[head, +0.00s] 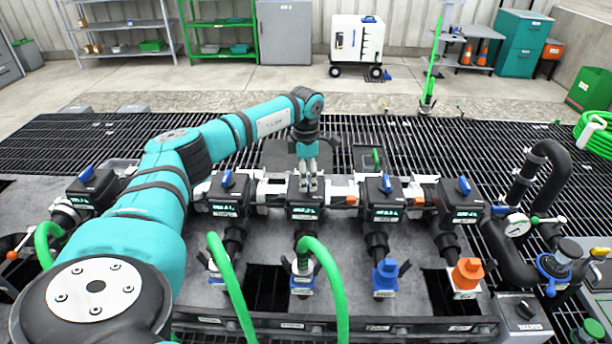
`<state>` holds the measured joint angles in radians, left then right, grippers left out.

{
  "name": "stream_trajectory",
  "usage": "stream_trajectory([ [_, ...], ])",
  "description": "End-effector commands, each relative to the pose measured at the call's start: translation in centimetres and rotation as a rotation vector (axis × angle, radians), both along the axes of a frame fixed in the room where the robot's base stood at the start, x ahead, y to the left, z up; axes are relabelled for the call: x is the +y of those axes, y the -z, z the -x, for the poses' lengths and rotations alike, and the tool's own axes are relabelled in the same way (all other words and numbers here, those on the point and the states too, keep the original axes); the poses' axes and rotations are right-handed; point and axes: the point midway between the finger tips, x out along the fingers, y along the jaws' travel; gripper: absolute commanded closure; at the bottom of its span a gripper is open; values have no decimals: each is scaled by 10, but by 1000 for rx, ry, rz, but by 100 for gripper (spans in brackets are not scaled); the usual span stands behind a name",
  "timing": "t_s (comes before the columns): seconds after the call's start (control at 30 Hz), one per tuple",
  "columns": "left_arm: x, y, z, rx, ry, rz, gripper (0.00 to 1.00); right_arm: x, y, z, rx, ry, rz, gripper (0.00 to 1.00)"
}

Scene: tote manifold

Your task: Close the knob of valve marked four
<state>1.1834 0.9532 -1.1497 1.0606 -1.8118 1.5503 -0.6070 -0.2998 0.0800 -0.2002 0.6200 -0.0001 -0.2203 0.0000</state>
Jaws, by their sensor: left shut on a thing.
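A row of several black valve boxes runs across the manifold, most with a blue knob on top and a lit label in front. The labels are too small to read, so I cannot tell which valve is marked four. My left gripper (308,185) reaches down onto the top of the middle valve (306,208). Its fingers are shut on that valve's knob, which they hide. Blue knobs show on the valve to its left (227,179), the valve to its right (386,183), the far right valve (464,185) and the far left valve (87,173). My right gripper is not in view.
Green hoses (232,290) rise in front of the valves. A blue cap (385,274) and an orange cap (467,271) sit on front outlets. A gauge (517,224) and black pipes stand at the right. Dark floor grating (430,145) lies behind.

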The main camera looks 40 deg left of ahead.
Motion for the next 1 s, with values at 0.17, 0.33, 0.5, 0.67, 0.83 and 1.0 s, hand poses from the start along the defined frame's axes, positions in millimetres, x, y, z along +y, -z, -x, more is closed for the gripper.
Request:
stream_trajectory([
  [0.17, 0, -2, -1, -6, 105, 1, 78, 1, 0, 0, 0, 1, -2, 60],
  [0.33, 0, -2, -1, -6, 171, 1, 78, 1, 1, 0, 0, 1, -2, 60],
  [0.5, 1, -2, -1, -6, 205, 0, 78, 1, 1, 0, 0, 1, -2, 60],
  [0.67, 1, -2, -1, -6, 217, 0, 78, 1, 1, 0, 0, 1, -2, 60],
  [0.83, 1, -2, -1, -7, 218, 0, 78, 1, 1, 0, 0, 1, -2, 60],
  [1.0, 1, -2, -1, -6, 218, -1, 42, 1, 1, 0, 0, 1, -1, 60],
])
